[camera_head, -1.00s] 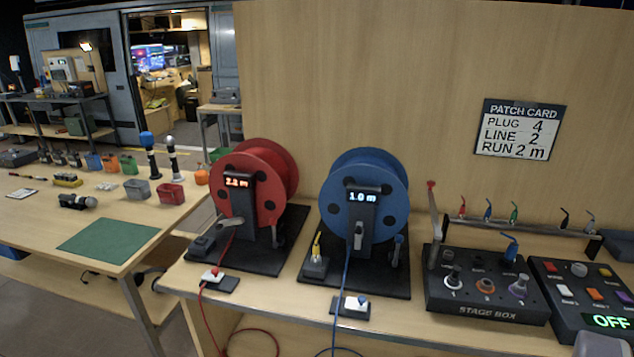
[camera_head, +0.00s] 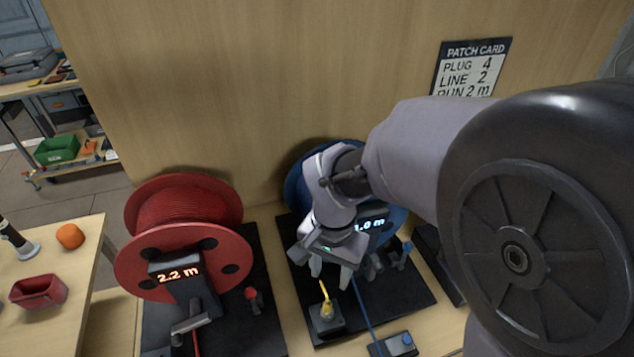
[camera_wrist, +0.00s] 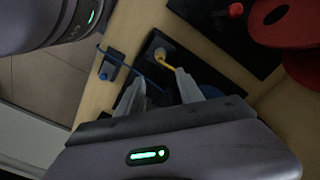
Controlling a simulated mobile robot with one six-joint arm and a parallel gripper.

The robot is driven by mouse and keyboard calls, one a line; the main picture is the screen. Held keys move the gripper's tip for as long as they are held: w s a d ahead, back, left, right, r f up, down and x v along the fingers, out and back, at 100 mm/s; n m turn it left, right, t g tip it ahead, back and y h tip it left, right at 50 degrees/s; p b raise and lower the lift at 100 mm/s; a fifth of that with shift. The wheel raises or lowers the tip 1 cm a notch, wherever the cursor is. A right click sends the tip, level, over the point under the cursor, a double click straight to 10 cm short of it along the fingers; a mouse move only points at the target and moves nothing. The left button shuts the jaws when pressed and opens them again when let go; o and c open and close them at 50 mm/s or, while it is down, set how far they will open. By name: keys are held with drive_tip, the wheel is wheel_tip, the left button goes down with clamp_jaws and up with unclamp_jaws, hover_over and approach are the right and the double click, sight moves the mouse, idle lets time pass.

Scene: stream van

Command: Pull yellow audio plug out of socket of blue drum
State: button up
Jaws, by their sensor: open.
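The yellow audio plug (camera_head: 326,302) stands in a dark socket block (camera_head: 326,320) on the base of the blue drum (camera_head: 296,178). In the wrist view the yellow plug (camera_wrist: 161,54) shows beyond my fingertips, with its yellow tail bending toward one finger. My gripper (camera_head: 330,276) is open and empty, above and slightly behind the plug, apart from its body. In the wrist view my gripper (camera_wrist: 160,82) has its two fingers spread. My arm hides much of the blue drum, whose display partly reads "1.0 m".
The red drum (camera_head: 182,235) with a "2.2 m" display stands to the left. A blue cable (camera_head: 361,302) runs beside the socket to a small box (camera_head: 392,345) with a blue knob. The patch card (camera_head: 470,68) hangs on the wooden wall behind.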

sight(328, 299)
wheel_tip(328, 299, down, 15)
drive_tip(key=b, duration=0.5)
drive_tip(key=shift+r, duration=0.2)
drive_tip(key=shift+w+a, duration=0.1)
drive_tip(key=c, duration=0.9)
clamp_jaws()
